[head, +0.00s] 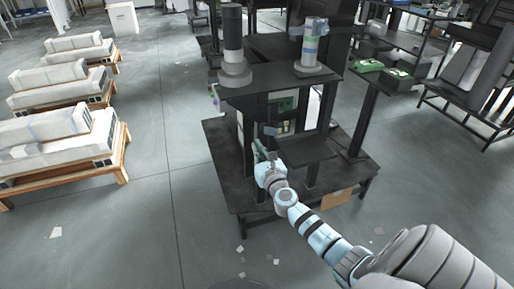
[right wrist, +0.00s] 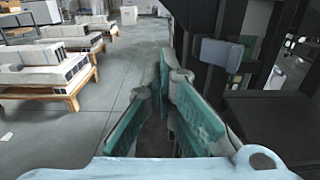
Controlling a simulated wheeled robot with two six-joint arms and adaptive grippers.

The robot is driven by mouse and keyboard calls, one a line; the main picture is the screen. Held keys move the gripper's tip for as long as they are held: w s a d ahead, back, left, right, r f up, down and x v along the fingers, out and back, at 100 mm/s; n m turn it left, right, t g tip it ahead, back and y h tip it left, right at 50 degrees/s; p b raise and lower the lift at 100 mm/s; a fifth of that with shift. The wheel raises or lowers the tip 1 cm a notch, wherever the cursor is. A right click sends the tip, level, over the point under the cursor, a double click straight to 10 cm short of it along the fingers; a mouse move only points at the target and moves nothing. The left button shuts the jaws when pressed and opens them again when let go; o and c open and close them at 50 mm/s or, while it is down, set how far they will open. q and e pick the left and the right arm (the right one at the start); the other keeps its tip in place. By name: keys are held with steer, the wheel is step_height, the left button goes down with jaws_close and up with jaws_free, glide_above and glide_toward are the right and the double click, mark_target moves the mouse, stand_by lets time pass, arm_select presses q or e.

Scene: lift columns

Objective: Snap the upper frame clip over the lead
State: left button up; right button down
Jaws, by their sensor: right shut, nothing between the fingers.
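My right gripper (head: 259,150) is at the left front side of the black lift-column frame (head: 307,172), above its base plate. In the right wrist view its teal-padded fingers (right wrist: 167,72) meet at the tips and are shut with nothing between them. A small blue-grey block (right wrist: 222,53) sits on a black upright, right of the fingers and apart from them. It also shows in the head view (head: 271,131) just above the gripper. It may be the upper frame clip; I cannot tell whether it is open or closed. I cannot make out the lead. My left gripper is not in view.
A black top plate (head: 262,86) carries a dark cylinder (head: 232,35) and a light one (head: 311,45). A black shelf (head: 305,150) juts out right of the gripper. Wooden pallets (head: 85,172) with pale long units stand at left. Open grey floor (head: 165,150) lies between.

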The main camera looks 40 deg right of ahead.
mark_target(276, 135)
steer(key=s+d+b, duration=0.1)
steer(key=d, duration=0.1)
steer(key=s+d+b, duration=0.1)
steer(key=d, duration=0.2)
steer(key=d+b, duration=0.1)
steer(key=d, duration=0.2)
steer(key=shift+s, duration=0.4)
steer(key=shift+w+d, duration=0.1)
steer(key=shift+w, duration=0.05)
steer(key=shift+b+x, duration=0.3)
steer(key=shift+x, duration=0.65)
steer(key=shift+w+d, duration=0.1)
